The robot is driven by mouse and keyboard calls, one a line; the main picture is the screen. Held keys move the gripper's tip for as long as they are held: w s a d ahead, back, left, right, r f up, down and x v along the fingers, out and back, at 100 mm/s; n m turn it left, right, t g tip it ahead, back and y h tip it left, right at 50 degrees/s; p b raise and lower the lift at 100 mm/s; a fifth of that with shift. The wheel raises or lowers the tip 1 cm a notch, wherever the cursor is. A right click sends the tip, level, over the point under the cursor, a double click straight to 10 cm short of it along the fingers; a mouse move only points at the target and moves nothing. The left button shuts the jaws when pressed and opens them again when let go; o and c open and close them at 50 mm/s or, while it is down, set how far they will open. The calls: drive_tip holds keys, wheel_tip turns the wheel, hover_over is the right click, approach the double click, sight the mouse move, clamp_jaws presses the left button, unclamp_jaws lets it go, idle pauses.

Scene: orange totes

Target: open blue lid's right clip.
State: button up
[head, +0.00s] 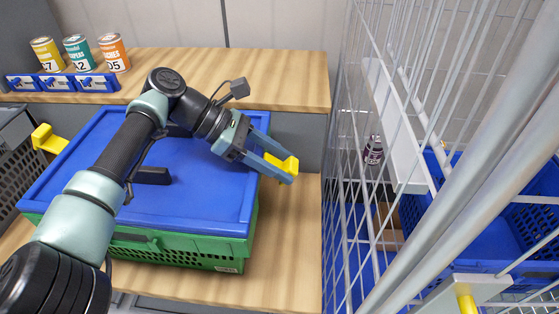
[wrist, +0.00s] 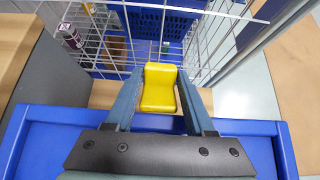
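The blue lid (head: 190,185) lies on a green crate (head: 180,250) on the wooden counter. Its right clip is yellow (head: 287,165) and sticks out at the lid's right edge; the wrist view shows this clip (wrist: 159,88) ahead of the lid edge. My gripper (head: 277,160) is at this clip, with one finger on each side of it. The fingers are apart, and narrow gaps show beside the clip's near part; contact at the tips is hard to tell. A second yellow clip (head: 50,139) sticks out at the lid's left side.
A white wire cage (head: 345,190) holding blue crates (head: 525,215) and a dark purple-labelled can (head: 374,151) stands to the right. Cans and small blue bins (head: 55,83) sit on the back shelf. Bare counter (head: 290,240) lies between crate and cage.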

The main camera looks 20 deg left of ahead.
drive_tip(key=o, duration=0.3)
drive_tip(key=b+v, duration=0.1)
drive_tip(key=v, duration=0.9)
drive_tip(key=shift+a+r, duration=0.2)
drive_tip(key=shift+r, duration=0.1)
drive_tip(key=shift+p+v, duration=0.85)
drive_tip(key=shift+v, duration=0.25)
drive_tip(key=shift+s, duration=0.1)
